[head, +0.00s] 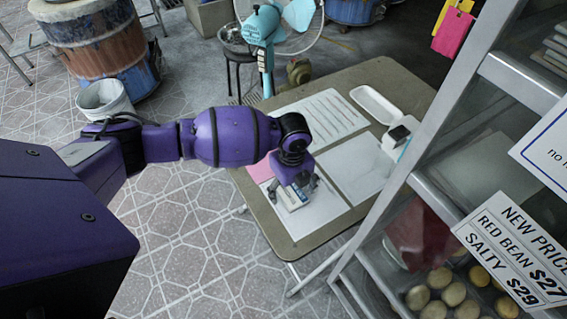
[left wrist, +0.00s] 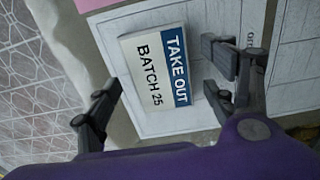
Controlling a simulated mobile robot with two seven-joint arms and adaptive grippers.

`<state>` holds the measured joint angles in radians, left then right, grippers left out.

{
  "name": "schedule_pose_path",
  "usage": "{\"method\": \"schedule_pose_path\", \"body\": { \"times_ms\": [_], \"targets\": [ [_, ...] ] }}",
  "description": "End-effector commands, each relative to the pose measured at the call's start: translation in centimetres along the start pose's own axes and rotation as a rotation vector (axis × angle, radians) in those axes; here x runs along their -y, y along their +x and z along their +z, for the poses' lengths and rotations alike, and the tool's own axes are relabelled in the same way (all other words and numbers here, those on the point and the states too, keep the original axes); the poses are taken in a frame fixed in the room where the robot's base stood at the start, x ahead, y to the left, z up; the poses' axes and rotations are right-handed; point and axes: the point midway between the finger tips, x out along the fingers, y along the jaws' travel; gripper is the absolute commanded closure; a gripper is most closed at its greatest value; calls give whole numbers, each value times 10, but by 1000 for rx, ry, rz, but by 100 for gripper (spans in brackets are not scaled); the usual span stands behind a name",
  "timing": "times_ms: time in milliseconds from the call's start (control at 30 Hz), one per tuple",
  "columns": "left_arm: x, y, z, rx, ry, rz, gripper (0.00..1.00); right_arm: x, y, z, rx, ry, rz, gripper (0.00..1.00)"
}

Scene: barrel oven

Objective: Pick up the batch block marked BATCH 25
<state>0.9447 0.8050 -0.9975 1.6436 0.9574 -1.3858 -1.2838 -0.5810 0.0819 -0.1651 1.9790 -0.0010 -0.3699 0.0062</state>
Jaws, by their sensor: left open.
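The batch block (left wrist: 150,85) is a small white block with a blue "TAKE OUT" band and the words "BATCH 25". It lies flat on a printed white sheet on the table, and it also shows in the head view (head: 292,198). My left gripper (head: 294,190) is over the block with its fingers pointing down. In the left wrist view the open fingers of my left gripper (left wrist: 164,78) stand on either side of the block, with a visible gap on each side. My right gripper is not in view.
The brown folding table (head: 352,84) also carries paper sheets (head: 320,117), a pink sheet (head: 262,168), an open white box (head: 375,103) and a small white device (head: 396,138). A metal-framed glass cabinet (head: 432,188) with buns stands close on the right. A teal fan (head: 263,25) stands behind.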

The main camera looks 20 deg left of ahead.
Motion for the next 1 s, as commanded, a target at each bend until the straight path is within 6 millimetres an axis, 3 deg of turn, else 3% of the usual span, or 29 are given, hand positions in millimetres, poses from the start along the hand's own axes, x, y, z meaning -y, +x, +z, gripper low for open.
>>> {"method": "schedule_pose_path", "body": {
  "times_ms": [33,400,767,967,1000],
  "targets": [
    [1,-1,1,1,0,-2,25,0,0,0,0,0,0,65],
    [1,-2,1,1,0,-3,72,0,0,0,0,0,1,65],
    [2,-9,1,2,0,-5,72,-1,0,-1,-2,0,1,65],
    [3,-36,2,4,2,-8,72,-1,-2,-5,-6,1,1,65],
    [1,-43,-6,1,4,-7,72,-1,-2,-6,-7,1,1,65]
  ]
}}
